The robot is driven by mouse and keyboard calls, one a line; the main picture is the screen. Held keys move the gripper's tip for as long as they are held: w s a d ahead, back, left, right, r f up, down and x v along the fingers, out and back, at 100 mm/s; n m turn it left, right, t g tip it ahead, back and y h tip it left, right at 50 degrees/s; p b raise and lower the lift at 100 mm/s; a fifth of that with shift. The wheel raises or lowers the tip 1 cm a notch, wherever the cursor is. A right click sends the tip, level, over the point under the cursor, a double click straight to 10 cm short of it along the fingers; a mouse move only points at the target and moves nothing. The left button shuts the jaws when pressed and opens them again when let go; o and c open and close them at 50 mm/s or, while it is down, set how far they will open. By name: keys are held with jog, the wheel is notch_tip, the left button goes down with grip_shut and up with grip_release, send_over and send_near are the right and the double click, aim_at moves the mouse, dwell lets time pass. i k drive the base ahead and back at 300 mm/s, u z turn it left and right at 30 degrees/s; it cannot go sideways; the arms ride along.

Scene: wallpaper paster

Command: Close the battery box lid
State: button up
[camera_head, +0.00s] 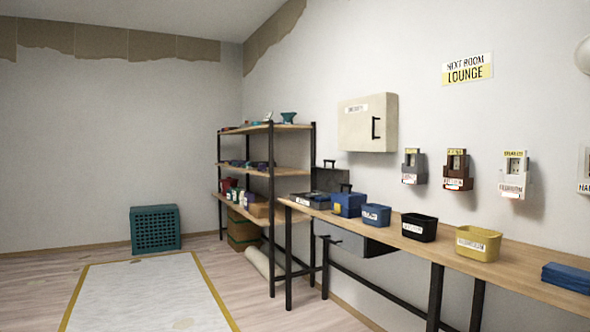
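A dark toolbox-like box (310,200) with a white label sits at the far left end of the wooden bench. A dark panel with a handle (330,179) stands upright behind it and looks like its raised lid; the label is too small to read, so I cannot be sure this is the battery box. A blue box (348,204) with a yellow mark stands just right of it. My gripper is not in view.
Blue, black and yellow labelled bins (478,244) line the bench (520,268). A cream cabinet (368,123) and several small holders (458,170) hang on the wall. A shelf rack (272,195) stands left of the bench. A pale mat (145,295) and teal crate (155,229) are on the floor.

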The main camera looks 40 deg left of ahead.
aim_at(324, 179)
jog(key=u, duration=0.85)
jog(key=i, duration=0.8)
jog(key=u, duration=0.75)
jog(key=i, duration=1.15)
jog(key=z, duration=0.2)
